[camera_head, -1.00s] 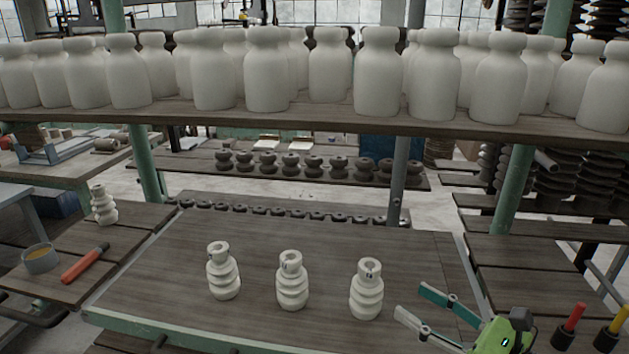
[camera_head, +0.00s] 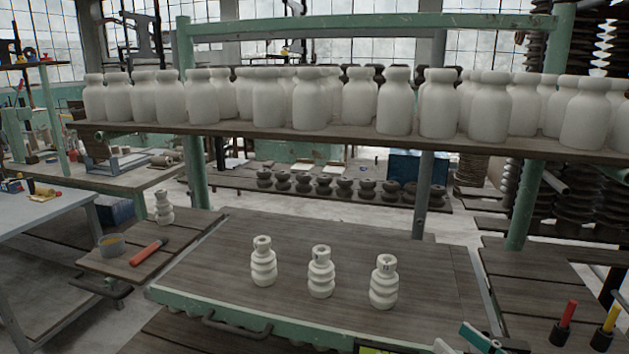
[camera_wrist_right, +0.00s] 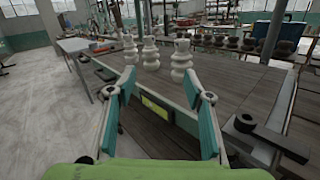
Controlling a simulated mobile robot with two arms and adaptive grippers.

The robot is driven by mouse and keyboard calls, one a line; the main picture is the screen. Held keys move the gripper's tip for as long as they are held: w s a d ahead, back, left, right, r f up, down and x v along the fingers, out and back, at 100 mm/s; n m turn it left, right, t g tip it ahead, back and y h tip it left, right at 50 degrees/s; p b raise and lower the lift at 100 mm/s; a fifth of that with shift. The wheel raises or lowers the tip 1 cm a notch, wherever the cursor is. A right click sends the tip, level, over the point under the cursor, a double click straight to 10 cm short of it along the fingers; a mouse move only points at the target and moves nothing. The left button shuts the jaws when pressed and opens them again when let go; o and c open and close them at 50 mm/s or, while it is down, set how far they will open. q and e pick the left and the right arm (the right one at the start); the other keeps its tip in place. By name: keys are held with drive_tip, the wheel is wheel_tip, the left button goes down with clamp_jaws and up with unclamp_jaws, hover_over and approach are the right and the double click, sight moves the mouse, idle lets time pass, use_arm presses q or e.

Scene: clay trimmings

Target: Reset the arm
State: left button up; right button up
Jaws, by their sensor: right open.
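My right gripper (camera_head: 468,342) shows only at the bottom edge of the head view, with its finger tips in sight. In the right wrist view its two teal-padded fingers (camera_wrist_right: 162,112) are spread wide with nothing between them. Three white ribbed clay pieces stand upright in a row on the wooden table: a left one (camera_head: 263,262), a middle one (camera_head: 321,272) and a right one (camera_head: 384,282). The gripper is apart from them, in front of the table's near edge. My left gripper is not in view.
The wooden table (camera_head: 220,280) has a green front edge. A shelf (camera_head: 300,138) with many white bottle-shaped pieces spans above it. Red- and yellow-handled tools stand at right.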

drive_tip(key=s+d+f+m+g+h, duration=0.1)
drive_tip(key=d+f+m+h, duration=0.5)
drive_tip(key=m, duration=0.7)
drive_tip(key=s+d+f+m+h, duration=0.1)
drive_tip(key=d+f+m+h, duration=0.35)
drive_tip(key=m, duration=0.95)
drive_tip(key=s+a+f+m+g, duration=0.6)
drive_tip(key=s+a+f, duration=0.15)
drive_tip(key=s, duration=0.25)
drive_tip(key=s+a+f+m+g, duration=0.5)
drive_tip(key=s+a+f+m, duration=0.15)
drive_tip(key=s+f, duration=0.25)
wheel_tip(320, 180, down, 25)
drive_tip(key=s+a+g, duration=0.1)
drive_tip(key=s+g, duration=0.1)
drive_tip(key=s, duration=0.1)
drive_tip(key=s+d+f+n, duration=0.1)
drive_tip(key=s+d+f, duration=0.2)
drive_tip(key=s+f, duration=1.4)
drive_tip(key=shift+g+y, duration=0.35)
drive_tip(key=shift+g, duration=0.05)
